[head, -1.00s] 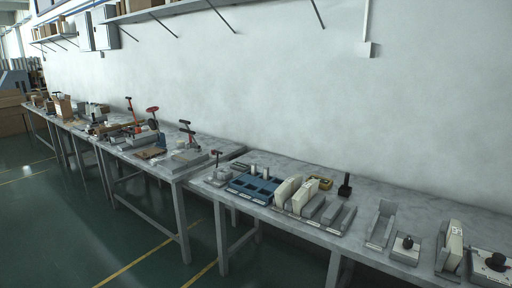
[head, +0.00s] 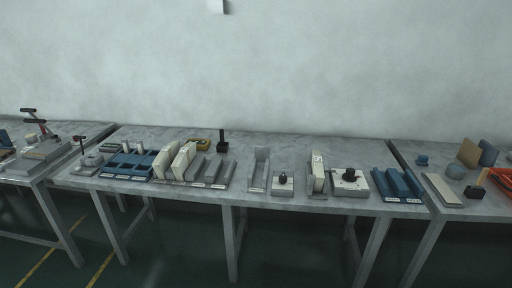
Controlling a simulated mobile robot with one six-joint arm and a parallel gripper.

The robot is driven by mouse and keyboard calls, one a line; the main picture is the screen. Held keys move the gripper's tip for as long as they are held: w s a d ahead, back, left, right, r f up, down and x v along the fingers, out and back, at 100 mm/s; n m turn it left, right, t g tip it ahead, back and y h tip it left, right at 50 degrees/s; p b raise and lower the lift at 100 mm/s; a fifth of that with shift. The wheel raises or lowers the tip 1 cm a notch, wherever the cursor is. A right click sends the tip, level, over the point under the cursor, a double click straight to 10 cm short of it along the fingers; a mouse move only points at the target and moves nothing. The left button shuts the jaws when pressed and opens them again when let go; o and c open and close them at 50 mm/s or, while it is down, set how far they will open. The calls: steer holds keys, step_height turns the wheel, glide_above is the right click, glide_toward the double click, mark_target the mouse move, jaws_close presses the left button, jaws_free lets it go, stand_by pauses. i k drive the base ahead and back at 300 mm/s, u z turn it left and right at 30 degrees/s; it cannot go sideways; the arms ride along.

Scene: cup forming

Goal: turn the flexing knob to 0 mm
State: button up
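Two dark knobs on light base plates stand on the grey table (head: 240,140) in the head view. The smaller knob (head: 283,178) sits on a small plate (head: 283,189) right of centre. The larger knob (head: 350,174) sits on a wider plate (head: 346,189) farther right. The labels are too small to read, so I cannot tell which is the flexing knob, nor its setting. My gripper is not in view.
Between the knobs stands an upright cream block (head: 318,172). A grey angled holder (head: 260,170) is left of the small knob. Blue blocks (head: 398,184) lie to the right. Cream blocks (head: 167,160) and a blue tray (head: 113,172) stand left. The floor in front is open.

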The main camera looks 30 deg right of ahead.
mark_target(350, 176)
steer(key=z, duration=4.5)
steer(key=i, duration=0.1)
steer(key=u, duration=2.95)
steer(key=i, duration=0.6)
steer(key=z, duration=0.05)
steer(key=k, duration=0.5)
steer(key=z, duration=0.05)
